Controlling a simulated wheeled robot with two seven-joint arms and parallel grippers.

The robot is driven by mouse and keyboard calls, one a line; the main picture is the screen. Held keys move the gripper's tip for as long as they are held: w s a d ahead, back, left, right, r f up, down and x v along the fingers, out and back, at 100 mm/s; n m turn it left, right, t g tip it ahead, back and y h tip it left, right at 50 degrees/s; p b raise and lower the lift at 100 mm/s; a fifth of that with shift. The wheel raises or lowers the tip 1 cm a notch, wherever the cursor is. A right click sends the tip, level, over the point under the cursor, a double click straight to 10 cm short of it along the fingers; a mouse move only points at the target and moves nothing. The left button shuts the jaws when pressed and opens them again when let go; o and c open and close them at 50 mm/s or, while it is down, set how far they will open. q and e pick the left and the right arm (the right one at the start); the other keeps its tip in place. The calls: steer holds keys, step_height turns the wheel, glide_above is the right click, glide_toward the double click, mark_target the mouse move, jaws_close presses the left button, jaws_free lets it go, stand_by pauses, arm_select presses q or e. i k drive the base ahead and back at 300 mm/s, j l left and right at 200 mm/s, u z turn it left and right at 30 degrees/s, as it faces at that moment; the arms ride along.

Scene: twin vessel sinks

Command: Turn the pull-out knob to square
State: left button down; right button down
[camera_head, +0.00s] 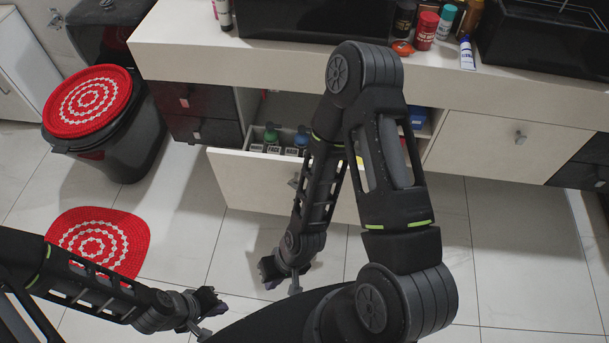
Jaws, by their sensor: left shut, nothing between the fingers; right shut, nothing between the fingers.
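The pull-out (240,173) is a cream drawer under the counter, slid open with several bottles inside. Its small metal knob (292,183) shows on the front face, just left of my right forearm; its exact turn is too small to tell. My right arm hangs in front of the pull-out and hides part of its front. My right gripper (283,274) is shut and empty, lower in the picture than the knob and apart from it. My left gripper (203,312) is shut and empty at lower left, over the floor, well away from the pull-out.
A white counter (185,50) with dark vessel sinks, bottles and a tube (466,52) runs above. A closed cream drawer (480,145) is at right, dark drawers (205,118) at left. A black bin (120,145) with a red cover and a red mat (100,240) stand left.

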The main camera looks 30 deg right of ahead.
mark_target(293, 183)
steer(key=i+j, duration=0.55)
steer(key=j, duration=0.25)
steer(key=z, duration=3.05)
